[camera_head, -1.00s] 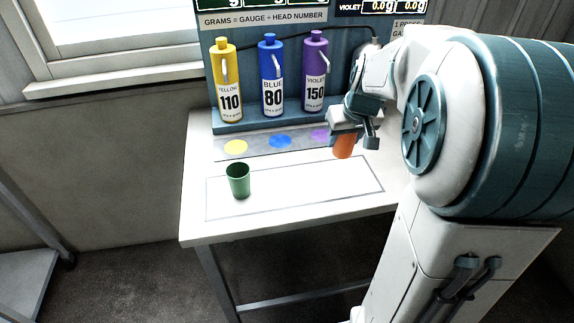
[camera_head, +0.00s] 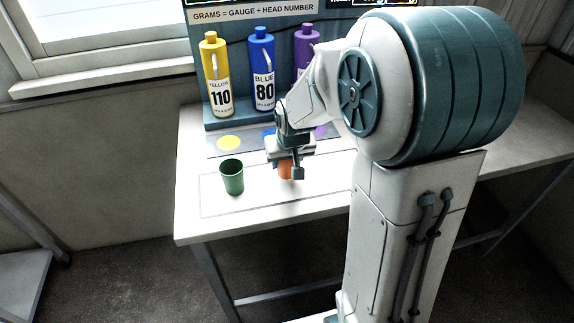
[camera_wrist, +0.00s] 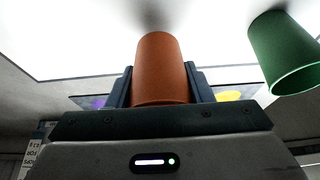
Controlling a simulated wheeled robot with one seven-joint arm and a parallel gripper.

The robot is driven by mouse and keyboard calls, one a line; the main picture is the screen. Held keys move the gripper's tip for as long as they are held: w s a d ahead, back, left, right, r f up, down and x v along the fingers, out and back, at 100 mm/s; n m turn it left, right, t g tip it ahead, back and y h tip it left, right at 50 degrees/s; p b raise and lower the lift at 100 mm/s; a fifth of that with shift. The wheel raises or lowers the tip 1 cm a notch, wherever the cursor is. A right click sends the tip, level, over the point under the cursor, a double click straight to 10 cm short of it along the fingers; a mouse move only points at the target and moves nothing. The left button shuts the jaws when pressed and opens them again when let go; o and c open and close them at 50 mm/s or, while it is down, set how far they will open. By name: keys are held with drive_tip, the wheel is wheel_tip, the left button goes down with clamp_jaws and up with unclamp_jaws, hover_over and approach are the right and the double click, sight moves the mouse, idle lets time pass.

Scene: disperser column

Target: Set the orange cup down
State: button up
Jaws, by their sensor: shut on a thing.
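The orange cup (camera_head: 285,170) is between the fingers of my gripper (camera_head: 284,172) over the white outlined area of the table in the head view, partly hidden by the fingers. In the wrist view the orange cup (camera_wrist: 162,70) stands between the two dark fingers of my gripper (camera_wrist: 160,88), which are shut on it. The cup's far end is close to the white surface, with a soft shadow by it. I cannot tell whether it touches. The green cup (camera_head: 232,177) stands to the left on the table; it also shows in the wrist view (camera_wrist: 284,52).
The white table (camera_head: 195,225) has yellow (camera_head: 229,143), blue (camera_head: 268,133) and violet (camera_head: 320,130) spots behind the cups. Yellow (camera_head: 216,80), blue (camera_head: 262,72) and violet (camera_head: 306,50) bottles stand at the back. The outlined area's front is clear.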

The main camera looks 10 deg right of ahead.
drive_tip(key=shift+f, duration=1.1)
drive_tip(key=shift+f, duration=0.15)
drive_tip(key=o, duration=1)
